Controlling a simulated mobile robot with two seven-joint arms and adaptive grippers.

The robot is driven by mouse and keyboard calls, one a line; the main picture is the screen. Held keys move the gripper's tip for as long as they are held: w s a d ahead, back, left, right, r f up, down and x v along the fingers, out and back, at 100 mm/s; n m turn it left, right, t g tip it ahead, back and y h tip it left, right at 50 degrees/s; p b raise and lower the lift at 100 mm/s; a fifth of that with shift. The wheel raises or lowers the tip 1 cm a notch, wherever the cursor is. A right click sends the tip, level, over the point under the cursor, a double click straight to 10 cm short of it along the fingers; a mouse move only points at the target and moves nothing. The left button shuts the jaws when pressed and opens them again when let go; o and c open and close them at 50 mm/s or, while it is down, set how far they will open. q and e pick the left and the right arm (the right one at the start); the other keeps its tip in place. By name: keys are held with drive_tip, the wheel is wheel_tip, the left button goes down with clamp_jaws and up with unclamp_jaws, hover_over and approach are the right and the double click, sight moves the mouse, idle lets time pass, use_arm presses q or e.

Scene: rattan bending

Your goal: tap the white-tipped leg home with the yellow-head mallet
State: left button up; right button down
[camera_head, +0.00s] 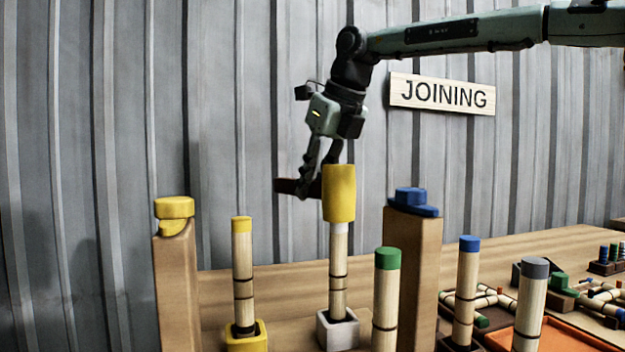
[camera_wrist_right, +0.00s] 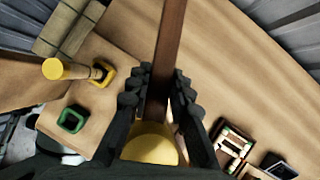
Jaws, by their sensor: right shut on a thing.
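The white-tipped leg (camera_head: 338,265) stands upright in a white socket block (camera_head: 325,332). The yellow mallet head (camera_head: 339,193) is right at its top in the head view, with a little white showing below. I cannot tell whether they touch. My right gripper (camera_head: 322,170) is shut on the mallet's dark brown handle (camera_head: 292,187). In the right wrist view, the handle (camera_wrist_right: 168,40) runs between the fingers of the right gripper (camera_wrist_right: 158,88), and the yellow head (camera_wrist_right: 150,148) is close to the palm. The left gripper is not in view.
A yellow-tipped leg (camera_head: 242,270) stands left in a yellow socket (camera_head: 247,343). Green (camera_head: 387,300), blue (camera_head: 466,290) and grey-tipped (camera_head: 530,305) legs stand right. Wooden posts (camera_head: 176,290) (camera_head: 411,285) flank the white-tipped leg. An orange tray (camera_head: 570,340) lies right. A green socket (camera_wrist_right: 72,119) shows in the wrist view.

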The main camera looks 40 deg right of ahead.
drive_tip(key=shift+r+p, duration=1)
drive_tip(key=shift+r, duration=0.9)
drive_tip(key=shift+f, duration=0.2)
drive_tip(key=shift+f, duration=0.15)
wheel_tip(320, 180, down, 4)
drive_tip(key=b, duration=0.2)
drive_tip(key=shift+f+b, duration=0.1)
drive_tip(key=shift+b, duration=0.25)
drive_tip(key=shift+s+a, duration=0.1)
drive_tip(key=shift+f, duration=0.2)
